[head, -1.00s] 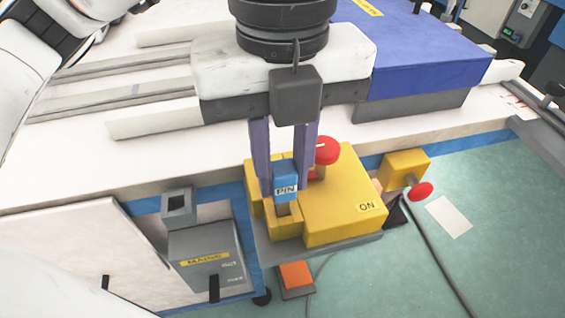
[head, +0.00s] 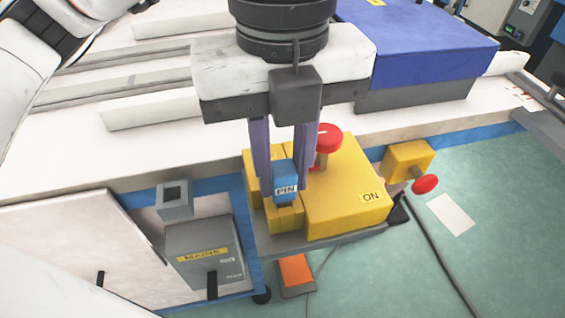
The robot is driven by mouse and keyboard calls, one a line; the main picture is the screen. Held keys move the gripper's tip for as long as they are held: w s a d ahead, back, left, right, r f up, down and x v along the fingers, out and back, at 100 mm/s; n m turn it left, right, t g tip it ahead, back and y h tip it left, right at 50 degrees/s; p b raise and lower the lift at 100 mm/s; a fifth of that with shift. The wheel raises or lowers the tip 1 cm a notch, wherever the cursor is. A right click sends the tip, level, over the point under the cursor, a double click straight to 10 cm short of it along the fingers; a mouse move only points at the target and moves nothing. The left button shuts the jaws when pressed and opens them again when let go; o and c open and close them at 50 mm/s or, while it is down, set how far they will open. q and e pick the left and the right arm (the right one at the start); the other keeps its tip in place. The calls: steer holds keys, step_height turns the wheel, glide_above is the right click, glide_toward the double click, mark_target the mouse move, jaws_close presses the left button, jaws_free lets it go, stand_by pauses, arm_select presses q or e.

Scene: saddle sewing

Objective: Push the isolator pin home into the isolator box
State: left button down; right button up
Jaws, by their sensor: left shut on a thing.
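The yellow isolator box (head: 345,200) has an "ON" label and a red mushroom knob (head: 327,139) on top. The pin is over the yellow holder block at the box's left side. Its lower end meets or enters the top of that block; the depth is hidden. My right gripper is out of view.
A grey box with a yellow label (head: 205,257) and a small grey square socket (head: 174,199) stand at left. A yellow box (head: 405,162) with a red knob (head: 425,184) is at right. An orange block (head: 295,270) lies below. A blue box (head: 420,45) stands behind.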

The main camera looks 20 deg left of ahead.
arm_select(q)
steer(key=c, duration=1.5)
jaws_free()
steer(key=shift+o, duration=0.2)
steer(key=shift+r, duration=0.4)
step_height(320, 180, up, 8)
steer(key=shift+r+p, duration=0.15)
steer(key=shift+p, duration=0.75)
steer(key=shift+r, duration=0.6)
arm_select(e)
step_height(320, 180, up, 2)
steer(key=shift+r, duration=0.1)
